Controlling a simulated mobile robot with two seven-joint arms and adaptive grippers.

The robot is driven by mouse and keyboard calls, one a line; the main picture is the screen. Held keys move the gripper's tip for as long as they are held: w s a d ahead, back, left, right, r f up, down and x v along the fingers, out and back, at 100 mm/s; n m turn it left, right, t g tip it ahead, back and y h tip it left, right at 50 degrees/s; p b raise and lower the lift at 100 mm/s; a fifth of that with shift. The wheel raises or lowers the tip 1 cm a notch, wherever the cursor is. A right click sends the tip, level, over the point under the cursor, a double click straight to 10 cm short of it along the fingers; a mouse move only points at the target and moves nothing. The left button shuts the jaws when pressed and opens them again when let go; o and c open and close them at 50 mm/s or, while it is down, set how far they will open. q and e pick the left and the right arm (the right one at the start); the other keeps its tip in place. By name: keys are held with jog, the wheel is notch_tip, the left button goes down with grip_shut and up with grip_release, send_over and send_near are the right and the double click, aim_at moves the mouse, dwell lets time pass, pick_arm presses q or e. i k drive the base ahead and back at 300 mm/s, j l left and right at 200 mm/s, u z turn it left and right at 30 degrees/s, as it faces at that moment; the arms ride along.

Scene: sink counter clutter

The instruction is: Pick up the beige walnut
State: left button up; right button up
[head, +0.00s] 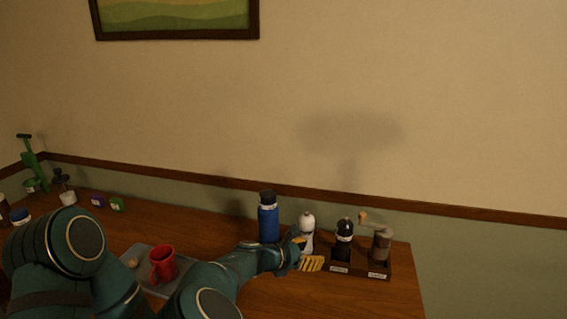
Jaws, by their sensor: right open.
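A small beige round thing, likely the beige walnut (133,262), lies on a grey tray (148,248) at the lower left, beside a red mug (163,264). My right gripper (297,257) is over the counter right of the tray, well apart from the walnut. It is small and dark in the view, open, beside a yellow slatted piece (312,264). I cannot tell whether they touch. My arm hides part of the tray. My left gripper is not in view.
A blue bottle (268,220), a white shaker (307,232) and a dark rack (373,266) with a black mill (343,243) and a grinder (381,243) stand near the right gripper. Small boxes (117,204) stand at the back left. The counter between is mostly clear.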

aim_at(133, 262)
jog(key=k, duration=0.95)
